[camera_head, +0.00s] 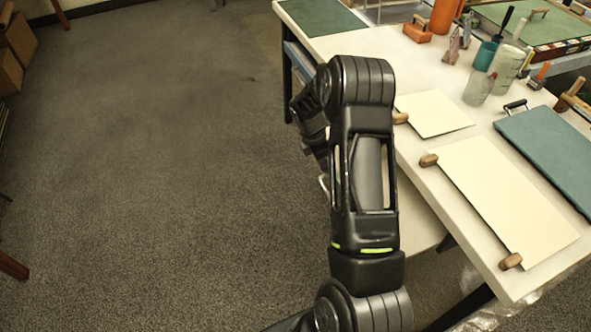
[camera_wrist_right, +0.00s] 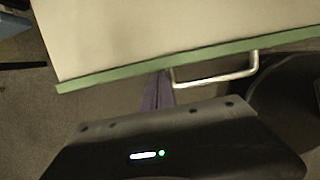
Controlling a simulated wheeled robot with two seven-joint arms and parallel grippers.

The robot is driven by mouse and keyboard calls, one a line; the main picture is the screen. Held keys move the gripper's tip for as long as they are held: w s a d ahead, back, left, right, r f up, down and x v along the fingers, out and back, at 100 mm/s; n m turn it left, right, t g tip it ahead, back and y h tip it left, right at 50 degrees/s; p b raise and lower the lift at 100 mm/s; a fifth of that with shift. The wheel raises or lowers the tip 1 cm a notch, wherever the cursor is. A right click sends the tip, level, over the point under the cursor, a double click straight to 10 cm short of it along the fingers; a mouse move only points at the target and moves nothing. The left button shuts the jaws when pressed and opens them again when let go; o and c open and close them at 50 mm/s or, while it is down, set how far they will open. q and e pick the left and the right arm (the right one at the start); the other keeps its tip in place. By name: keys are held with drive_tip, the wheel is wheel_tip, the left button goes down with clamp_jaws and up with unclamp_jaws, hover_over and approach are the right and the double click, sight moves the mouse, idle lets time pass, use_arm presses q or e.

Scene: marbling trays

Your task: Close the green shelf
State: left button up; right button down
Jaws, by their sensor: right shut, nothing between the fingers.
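The green shelf shows in the right wrist view as a pale panel with a green front edge (camera_wrist_right: 120,75) and a silver bar handle (camera_wrist_right: 225,80). My right gripper's fingers (camera_wrist_right: 158,88) are together and empty, close to the green edge just left of the handle. I cannot tell whether they touch it. In the head view the shelf's pale surface (camera_head: 420,215) sticks out from under the table, partly hidden by my right arm. Its green edge is hidden there. My right gripper is mostly hidden behind that arm. My left gripper is not in view.
The white worktable (camera_head: 420,170) stands on the right with cream sheets (camera_head: 505,205), a teal board (camera_head: 555,150), wooden-handled tools and jars. A green mat (camera_head: 322,15) lies at its far end. The grey carpet (camera_head: 150,180) at left is clear. Cardboard boxes (camera_head: 15,45) stand far left.

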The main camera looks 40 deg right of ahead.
drive_tip(key=s+d, duration=0.1)
drive_tip(key=d, duration=0.3)
drive_tip(key=s+d, duration=0.2)
drive_tip(key=d, duration=0.2)
drive_tip(key=s+d, duration=0.1)
drive_tip(key=d, duration=0.3)
drive_tip(key=shift+s+d, duration=0.2)
drive_tip(key=shift+d, duration=0.1)
use_arm(q)
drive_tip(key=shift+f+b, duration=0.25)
drive_tip(key=shift+b, duration=0.05)
use_arm(e)
drive_tip(key=shift+s+d, duration=0.2)
drive_tip(key=shift+d, duration=0.35)
drive_tip(key=shift+d+r, duration=0.1)
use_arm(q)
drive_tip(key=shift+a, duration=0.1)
use_arm(e)
drive_tip(key=a, duration=0.1)
drive_tip(key=w+a, duration=0.1)
drive_tip(key=a, duration=0.2)
drive_tip(key=shift+w+a, duration=0.3)
drive_tip(key=shift+w, duration=0.05)
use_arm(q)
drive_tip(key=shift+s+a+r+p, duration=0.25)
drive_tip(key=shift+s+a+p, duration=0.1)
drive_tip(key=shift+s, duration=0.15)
use_arm(e)
drive_tip(key=v, duration=0.9)
drive_tip(key=shift+r, duration=0.35)
